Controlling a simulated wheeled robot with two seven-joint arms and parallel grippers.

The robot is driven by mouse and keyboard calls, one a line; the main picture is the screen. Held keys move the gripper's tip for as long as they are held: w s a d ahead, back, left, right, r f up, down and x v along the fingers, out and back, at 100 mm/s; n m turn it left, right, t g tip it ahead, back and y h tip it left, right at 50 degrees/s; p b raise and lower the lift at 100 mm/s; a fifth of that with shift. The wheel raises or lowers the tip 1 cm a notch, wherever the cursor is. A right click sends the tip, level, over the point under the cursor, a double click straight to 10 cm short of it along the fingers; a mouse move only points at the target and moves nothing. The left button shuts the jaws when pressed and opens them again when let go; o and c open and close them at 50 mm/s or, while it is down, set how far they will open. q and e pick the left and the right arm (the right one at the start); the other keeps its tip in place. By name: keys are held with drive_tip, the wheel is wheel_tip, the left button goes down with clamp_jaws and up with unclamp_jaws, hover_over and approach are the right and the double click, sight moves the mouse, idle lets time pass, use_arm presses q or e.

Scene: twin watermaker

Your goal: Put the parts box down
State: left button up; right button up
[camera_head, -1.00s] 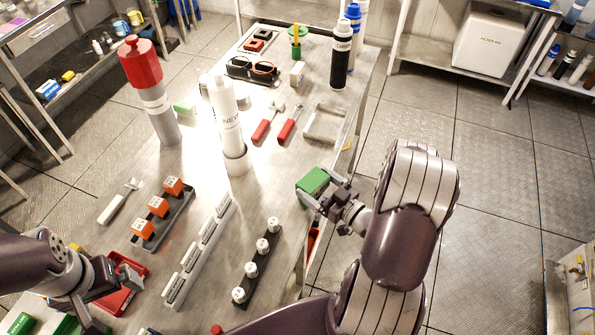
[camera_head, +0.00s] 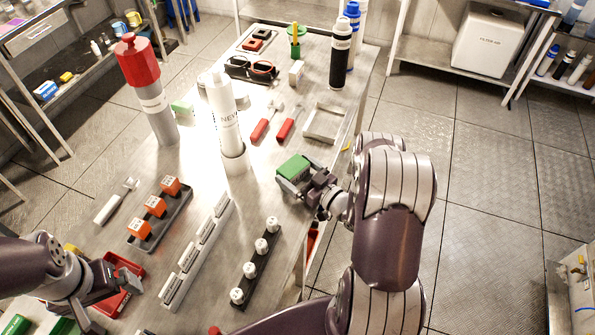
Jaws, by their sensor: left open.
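A small red open-topped box (camera_head: 122,288) sits at the table's left front, partly hidden by my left gripper (camera_head: 112,279). The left gripper is open at the box's left side; whether it touches the box cannot be told. A small green box (camera_head: 293,167) is between the fingers of my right gripper (camera_head: 291,183), over the right side of the table. The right gripper is shut on the green box. Whether the green box touches the table is hard to tell. No label shows which of the two is the parts box.
A white cylinder (camera_head: 224,120) and a red-topped grey cylinder (camera_head: 155,105) stand upright on the table. Bare tabletop (camera_head: 215,185) lies left of the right gripper.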

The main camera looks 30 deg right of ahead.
drive_tip(key=shift+r+p, duration=0.35)
drive_tip(key=shift+r, duration=0.05)
drive_tip(key=b+v, duration=0.2)
drive_tip(key=v, duration=1)
drive_tip(key=w+g+h, duration=0.1)
drive_tip(key=w, duration=0.1)
drive_tip(key=w+d+r+g+h, duration=0.1)
drive_tip(key=w+g, duration=0.1)
drive_tip(key=w, duration=0.1)
drive_tip(key=w+g+h, duration=0.1)
drive_tip(key=w+g, duration=0.1)
drive_tip(key=w, duration=0.1)
drive_tip(key=shift+w+d+r+n, duration=0.15)
drive_tip(key=shift+d+r+n, duration=0.1)
drive_tip(key=shift+n, duration=0.15)
drive_tip(key=r+g+h, duration=0.1)
drive_tip(key=w+a+r+g, duration=0.1)
drive_tip(key=shift+w+a+r+m+g+h, duration=0.2)
drive_tip(key=shift+r+m+g+h, duration=0.1)
drive_tip(key=shift+m+h, duration=0.1)
drive_tip(key=s+a+r+m+g, duration=0.1)
drive_tip(key=s+a+r+g, duration=0.3)
drive_tip(key=s+a, duration=0.3)
drive_tip(key=s+a+r+m+g, duration=0.2)
drive_tip(key=s+a+r+g, duration=0.2)
drive_tip(key=s, duration=0.7)
drive_tip(key=a+r, duration=0.2)
drive_tip(key=a, duration=0.2)
drive_tip(key=shift+a+r+h, duration=0.25)
drive_tip(key=shift+h, duration=0.15)
